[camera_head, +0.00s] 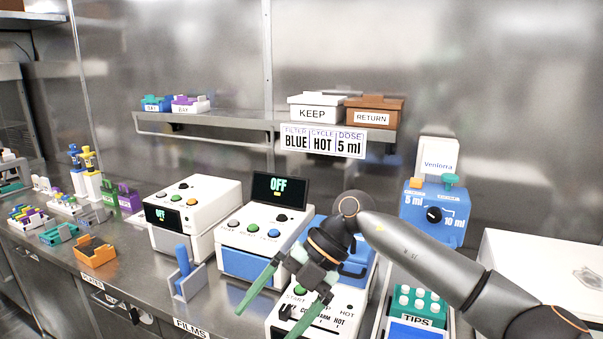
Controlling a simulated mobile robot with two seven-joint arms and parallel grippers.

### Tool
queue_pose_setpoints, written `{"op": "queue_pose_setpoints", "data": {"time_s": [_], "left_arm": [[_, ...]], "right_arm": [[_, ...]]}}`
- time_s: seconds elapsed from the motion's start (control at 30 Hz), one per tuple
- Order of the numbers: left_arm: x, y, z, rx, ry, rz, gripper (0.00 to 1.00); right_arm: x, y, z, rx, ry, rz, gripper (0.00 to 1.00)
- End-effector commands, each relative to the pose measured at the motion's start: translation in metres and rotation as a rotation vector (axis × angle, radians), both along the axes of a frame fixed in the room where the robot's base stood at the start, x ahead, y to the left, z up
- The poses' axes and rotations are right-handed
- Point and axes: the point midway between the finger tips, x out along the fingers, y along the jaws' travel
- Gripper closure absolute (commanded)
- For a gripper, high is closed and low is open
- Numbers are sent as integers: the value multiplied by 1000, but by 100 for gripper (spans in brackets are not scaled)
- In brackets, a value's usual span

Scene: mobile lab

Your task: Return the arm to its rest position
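My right arm comes in from the right edge and reaches to the middle of the picture. Its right gripper (267,320) points down and to the left, with two green fingers spread apart. I see nothing held between the fingers. The gripper hangs in front of the white device with the START and HOT labels (284,321) and covers part of it. I cannot tell whether it touches the device. My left gripper is not in view.
A white-and-blue device (247,265) with an OFF screen stands behind the gripper. A blue filter (183,262) stands in a grey holder to its left. The blue dispenser (434,214) and TIPS box (419,304) are near the arm. A shelf holds KEEP (316,108) and RETURN (373,112) bins.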

Motion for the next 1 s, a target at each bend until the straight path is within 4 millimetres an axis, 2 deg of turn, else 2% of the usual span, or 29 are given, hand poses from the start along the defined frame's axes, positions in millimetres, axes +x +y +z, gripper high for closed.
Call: {"op": "queue_pose_setpoints", "data": {"time_s": [0.03,0.1,0.2,0.3,0.43,0.57,0.67,0.77,0.87,1.0], "left_arm": [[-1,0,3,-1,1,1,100],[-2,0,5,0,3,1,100],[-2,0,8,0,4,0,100],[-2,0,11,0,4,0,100],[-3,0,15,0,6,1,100],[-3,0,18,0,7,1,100],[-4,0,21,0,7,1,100],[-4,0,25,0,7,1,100],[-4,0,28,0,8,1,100],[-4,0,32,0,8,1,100]], "right_arm": [[-14,19,-6,122,51,13,2],[-29,42,-6,295,106,7,2],[-42,65,1,531,184,-44,2],[-46,76,11,748,259,-143,2],[-38,73,19,990,351,-337,2],[-19,52,12,1170,434,-593,2],[-4,26,-7,1258,492,-824,2],[6,-7,-39,1296,547,-1074,2],[8,-43,-81,1285,599,-1332,2],[-13,-97,-152,1179,668,-1692,2]]}}
